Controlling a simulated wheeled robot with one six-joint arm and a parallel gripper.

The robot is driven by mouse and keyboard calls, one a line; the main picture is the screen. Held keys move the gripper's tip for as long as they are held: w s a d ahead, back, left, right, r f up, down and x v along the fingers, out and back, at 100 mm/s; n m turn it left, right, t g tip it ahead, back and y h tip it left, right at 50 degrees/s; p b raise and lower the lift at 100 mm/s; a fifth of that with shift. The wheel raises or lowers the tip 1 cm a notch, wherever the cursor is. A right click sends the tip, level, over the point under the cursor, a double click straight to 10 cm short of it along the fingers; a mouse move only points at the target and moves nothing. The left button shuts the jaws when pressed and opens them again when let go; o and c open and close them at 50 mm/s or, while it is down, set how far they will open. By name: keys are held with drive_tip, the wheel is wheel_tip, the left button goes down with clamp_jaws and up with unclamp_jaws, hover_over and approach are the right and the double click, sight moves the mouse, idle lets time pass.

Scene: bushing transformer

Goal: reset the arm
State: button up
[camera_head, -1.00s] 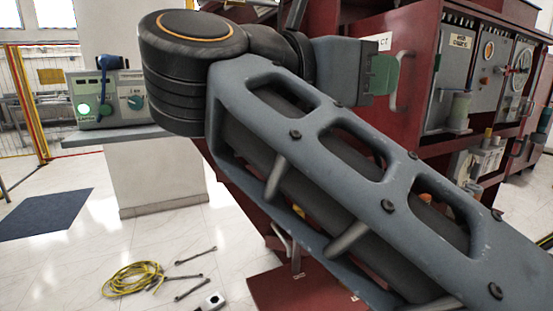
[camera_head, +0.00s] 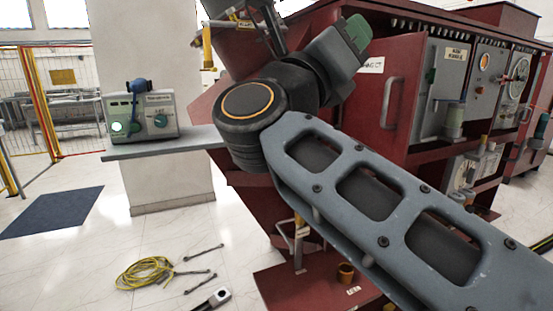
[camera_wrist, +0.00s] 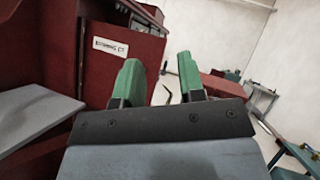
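My arm crosses the head view from the lower right up to its round elbow joint near the middle, then folds back upward. My gripper (camera_head: 357,33) is at the upper middle of that view, in front of the dark red transformer cabinet (camera_head: 404,45). In the wrist view, the two green fingers of my gripper (camera_wrist: 159,76) stand apart. No object shows between them, only the room beyond. The cabinet's red panel with a white label (camera_wrist: 110,47) is left of the fingers and appears apart from them.
A grey-green device with a blue handle (camera_head: 140,115) stands on a shelf (camera_head: 160,147) by the white pillar. A yellow cable (camera_head: 145,272) and several tools lie on the tiled floor. Cabinet gauges are at right. In the wrist view, the right side is more open, with a green bench (camera_wrist: 298,152).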

drive_tip(key=w+a+r+n+t+y+p, duration=0.1)
drive_tip(key=w+a+n+t+y+p, duration=0.2)
drive_tip(key=n+y, duration=0.55)
drive_tip(key=w+a+r+n+t+y+p, duration=0.1)
drive_tip(key=w+n+t+y+p, duration=0.35)
drive_tip(key=n, duration=0.65)
wheel_tip(320, 180, down, 12)
drive_tip(key=w+n+g+y+p, duration=0.2)
drive_tip(key=n+g+y+p, duration=0.2)
drive_tip(key=n+g+y, duration=0.7)
drive_tip(key=s+d+f+n+g+h+p, duration=0.3)
drive_tip(key=s+f, duration=0.4)
drive_tip(key=f, duration=0.3)
drive_tip(key=s+d+f+n+g+h+p, duration=0.3)
drive_tip(key=s+d+f+n+g, duration=0.3)
drive_tip(key=f, duration=0.5)
drive_tip(key=shift+s+d+f+g+h+p, duration=0.3)
drive_tip(key=shift+s+d+p, duration=0.45)
drive_tip(key=shift+s+d, duration=0.4)
drive_tip(key=shift+w+d+r, duration=0.1)
